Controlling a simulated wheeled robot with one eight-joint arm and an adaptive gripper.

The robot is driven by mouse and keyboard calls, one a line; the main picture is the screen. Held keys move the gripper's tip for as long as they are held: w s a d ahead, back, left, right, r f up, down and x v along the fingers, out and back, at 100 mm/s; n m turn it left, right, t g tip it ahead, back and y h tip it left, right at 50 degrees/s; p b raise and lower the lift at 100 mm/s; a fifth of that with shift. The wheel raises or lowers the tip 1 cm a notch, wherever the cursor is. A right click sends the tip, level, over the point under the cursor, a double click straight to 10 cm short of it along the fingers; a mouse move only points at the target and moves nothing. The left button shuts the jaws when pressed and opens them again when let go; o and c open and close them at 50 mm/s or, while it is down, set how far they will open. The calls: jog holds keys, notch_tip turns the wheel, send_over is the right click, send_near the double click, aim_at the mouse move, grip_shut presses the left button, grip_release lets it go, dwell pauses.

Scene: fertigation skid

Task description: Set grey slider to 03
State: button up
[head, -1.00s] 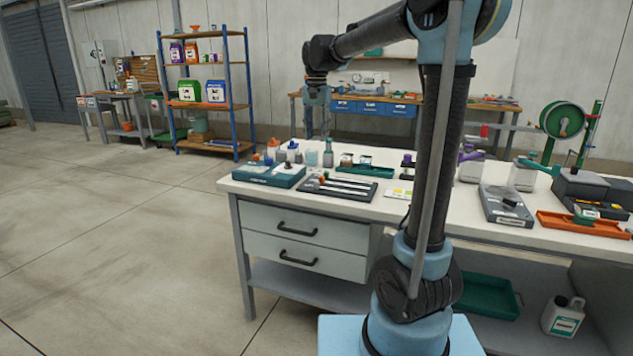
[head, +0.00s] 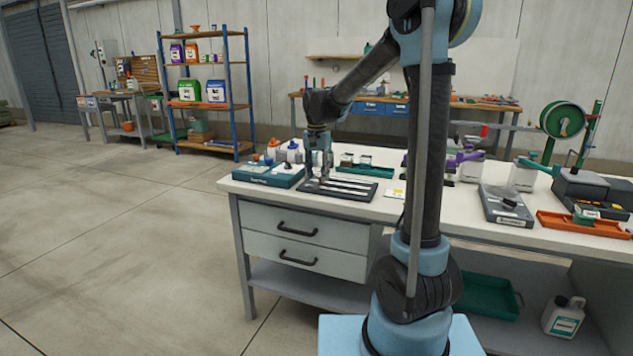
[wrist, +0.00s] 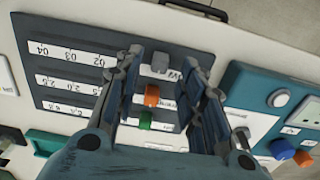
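The slider panel (head: 336,196) is a dark board near the table's front edge; it also shows in the wrist view (wrist: 40,18). It has three white scales. In the wrist view the grey slider (wrist: 158,62) is on the top row, right of the marks 04, 03 (wrist: 70,54) and 02. The stretch around 01 is hidden by my left finger. My gripper (wrist: 163,60) is open, pointing down, its fingertips on either side of the grey slider. I cannot tell whether they touch it. In the head view my gripper (head: 320,180) is low over the panel's left part.
In the wrist view an orange slider (wrist: 152,95) and a green slider (wrist: 145,120) sit close to the grey one, between my fingers. A teal box (head: 270,177) with knobs stands beside the panel. A green tray (head: 378,170) lies behind it.

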aim_at(317, 185)
jog(key=shift+f, duration=1.2)
